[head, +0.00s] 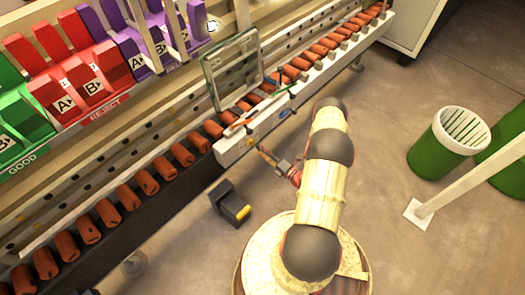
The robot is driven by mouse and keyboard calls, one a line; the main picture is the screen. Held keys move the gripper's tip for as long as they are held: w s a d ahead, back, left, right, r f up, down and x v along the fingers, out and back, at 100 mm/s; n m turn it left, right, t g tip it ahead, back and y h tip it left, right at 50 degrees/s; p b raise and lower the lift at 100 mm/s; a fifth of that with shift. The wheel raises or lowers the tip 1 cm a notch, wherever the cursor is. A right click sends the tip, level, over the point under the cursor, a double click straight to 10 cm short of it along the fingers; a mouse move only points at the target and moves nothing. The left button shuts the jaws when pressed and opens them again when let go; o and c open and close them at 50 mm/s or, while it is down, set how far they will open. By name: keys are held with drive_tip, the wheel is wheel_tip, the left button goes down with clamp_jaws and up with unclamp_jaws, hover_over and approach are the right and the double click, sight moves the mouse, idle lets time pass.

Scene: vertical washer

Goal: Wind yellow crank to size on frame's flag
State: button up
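My arm reaches up from its round base to the white front panel (232,147) of the roller line. My gripper (264,153) is small in the head view and sits close in front of this panel. A small yellow piece (250,141) shows on the panel just beyond the fingertips; it may be the yellow crank. I cannot tell whether the fingers touch it or are shut on it. A tall clear-paned frame (231,70) stands over the rollers behind the panel. I cannot make out the flag or any size marking on it.
Orange rollers (127,197) run diagonally along the line. Red, green and purple bins (85,75) stand behind it. A black box with a yellow part (229,203) is on the floor left of my base. A green bin (445,145) and a pale post (475,177) stand right.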

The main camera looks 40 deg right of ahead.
drive_tip(key=shift+o, duration=0.5)
drive_tip(key=shift+s, duration=0.1)
drive_tip(key=s, duration=1.1)
drive_tip(key=shift+s+d, duration=0.4)
drive_tip(key=shift+d, duration=0.05)
